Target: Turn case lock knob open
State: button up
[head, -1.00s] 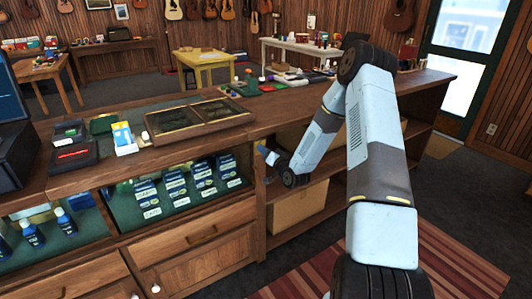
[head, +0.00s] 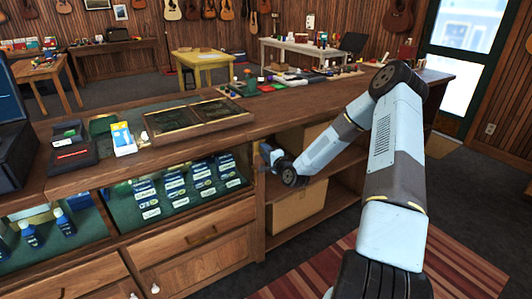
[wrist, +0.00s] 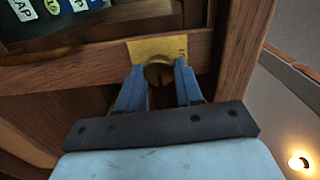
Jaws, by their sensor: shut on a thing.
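In the wrist view, the case lock knob (wrist: 157,70) is a small round brass knob on a yellow plate (wrist: 145,49), set on the wooden rail of the display case. My gripper (wrist: 158,76) is shut on the knob, with one blue finger on each side of it. Small lettering at the plate's right side is too small to read. In the head view, my gripper (head: 267,152) is at the right end of the glass-fronted display case (head: 150,217); the knob cannot be made out there.
The display case holds several rows of labelled packets (head: 202,181). Right of it are open shelves with a cardboard box (head: 296,207). The wooden counter top (head: 290,105) runs above. A striped rug (head: 345,262) lies on the floor in front.

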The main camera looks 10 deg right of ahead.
jog(key=shift+f+m, duration=0.25)
jog(key=shift+m, duration=0.15)
jog(key=o, duration=0.8)
jog(key=shift+o, duration=1.1)
jog(key=shift+r, duration=0.1)
jog(key=shift+s, duration=0.1)
jog(key=v, duration=1.3)
jog(key=shift+s, duration=0.25)
jog(key=shift+d, duration=0.1)
